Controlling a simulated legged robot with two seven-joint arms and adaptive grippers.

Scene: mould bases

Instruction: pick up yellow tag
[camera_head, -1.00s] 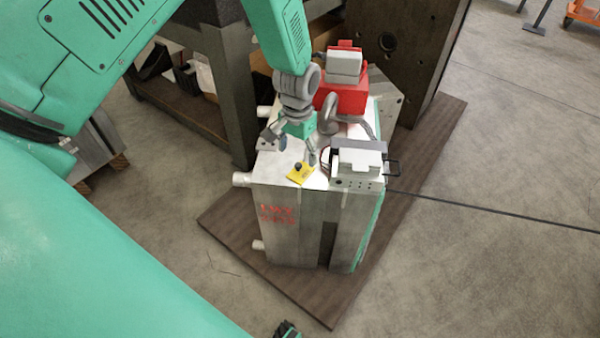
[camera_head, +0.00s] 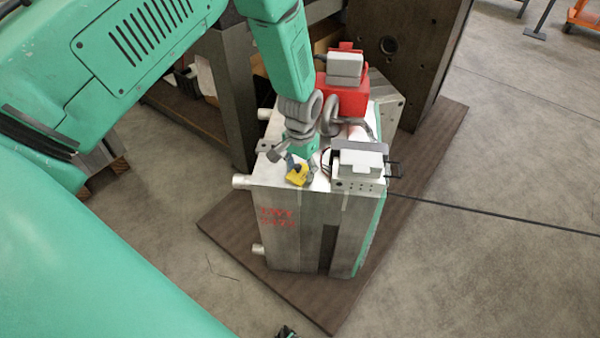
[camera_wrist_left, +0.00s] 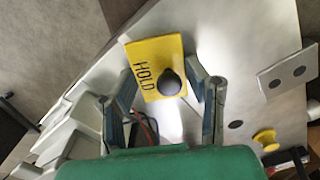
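The yellow tag (camera_head: 297,177) lies on the top of the grey metal mould block (camera_head: 292,205), near its front edge. In the left wrist view the tag (camera_wrist_left: 150,55) reads "HOLD" and carries a round black knob (camera_wrist_left: 170,83). My left gripper (camera_head: 301,170) is right above the tag, pointing down. In the wrist view my left gripper (camera_wrist_left: 163,80) has its fingers apart, one on each side of the tag and knob. Whether they touch the tag cannot be told. A small dark part at the bottom edge of the head view may be my right gripper; too little shows.
A grey boxy device (camera_head: 358,165) stands on the block right of the tag. A red case (camera_head: 347,92) with a grey top is behind. A yellow knob (camera_wrist_left: 265,137) shows in the wrist view. The block stands on a brown board (camera_head: 325,305); a dark plate rises behind.

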